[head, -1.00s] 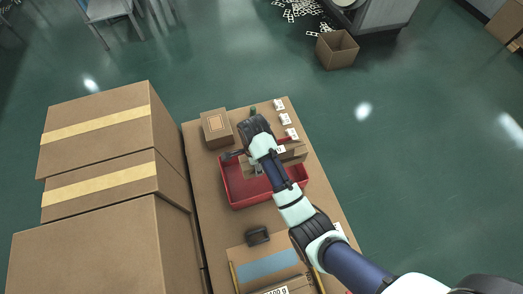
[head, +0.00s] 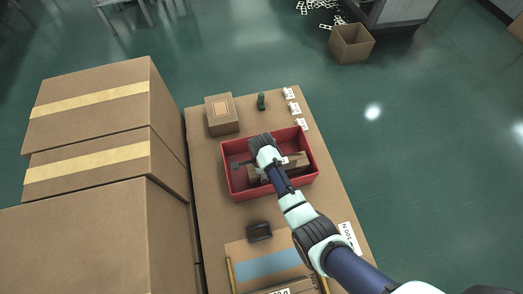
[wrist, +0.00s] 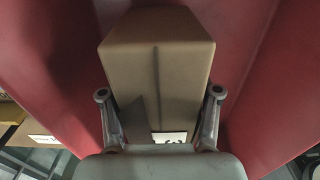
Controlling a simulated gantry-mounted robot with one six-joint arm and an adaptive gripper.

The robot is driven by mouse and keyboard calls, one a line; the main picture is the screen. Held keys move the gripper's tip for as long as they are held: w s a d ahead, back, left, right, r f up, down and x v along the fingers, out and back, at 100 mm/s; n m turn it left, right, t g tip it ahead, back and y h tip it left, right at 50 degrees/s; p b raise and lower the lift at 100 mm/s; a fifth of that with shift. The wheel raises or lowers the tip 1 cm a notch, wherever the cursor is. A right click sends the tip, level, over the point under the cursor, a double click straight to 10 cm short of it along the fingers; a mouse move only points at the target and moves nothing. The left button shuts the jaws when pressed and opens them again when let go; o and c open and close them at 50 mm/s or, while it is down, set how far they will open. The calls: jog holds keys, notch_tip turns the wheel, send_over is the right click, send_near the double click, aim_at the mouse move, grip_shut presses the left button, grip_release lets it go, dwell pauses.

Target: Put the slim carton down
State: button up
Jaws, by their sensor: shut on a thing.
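The slim carton (wrist: 158,60) is brown, with a white label near its lower end in the wrist view. My gripper (wrist: 159,94) is shut on it, one finger on each side. In the head view the carton (head: 293,161) shows partly, within the outline of the red bin (head: 312,157), and my arm hides part of it. Red bin walls (wrist: 255,90) surround the carton in the wrist view. I cannot tell whether the carton touches the bin floor.
A square brown box (head: 222,114) and a small dark green object (head: 261,101) stand behind the bin. White label cards (head: 295,108) line the table's right edge. A black object (head: 259,231) lies in front. Large stacked cartons (head: 90,150) stand left.

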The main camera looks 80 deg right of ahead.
jog(key=shift+f, duration=0.65)
jog(key=shift+f, duration=0.15)
jog(key=o, duration=1.4)
notch_tip(320, 180, up, 12)
jog(key=p, duration=0.6)
jog(key=shift+r, duration=0.2)
